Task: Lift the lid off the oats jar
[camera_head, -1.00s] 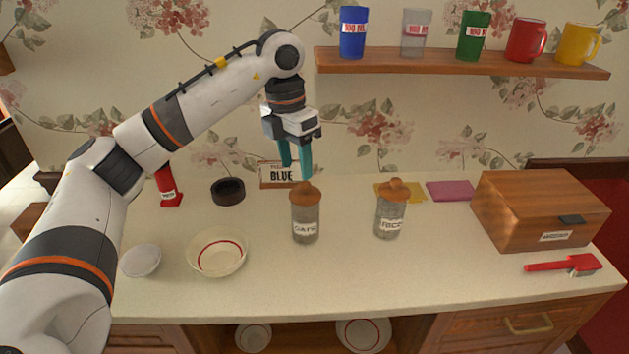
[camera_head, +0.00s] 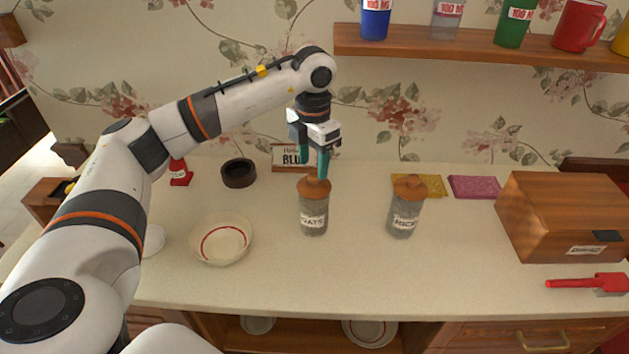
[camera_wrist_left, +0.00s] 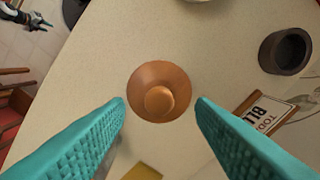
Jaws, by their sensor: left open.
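The oats jar (camera_head: 313,217) is a clear jar with an "OATS" label, standing upright on the counter. Its brown wooden lid (camera_head: 314,188) with a round knob sits on top. My left gripper (camera_head: 314,176) has teal fingers and is open, pointing down right over the lid. In the left wrist view, the lid (camera_wrist_left: 160,92) and its knob lie between and just beyond the two open fingertips (camera_wrist_left: 160,104). I cannot tell whether a finger touches the lid.
A similar rice jar (camera_head: 404,212) with a brown lid stands to the right. A cream bowl (camera_head: 222,240) is at left, a dark round dish (camera_head: 238,173) and a "BLUE" sign (camera_head: 288,157) behind. A wooden box (camera_head: 560,215) stands at right. Counter in front is clear.

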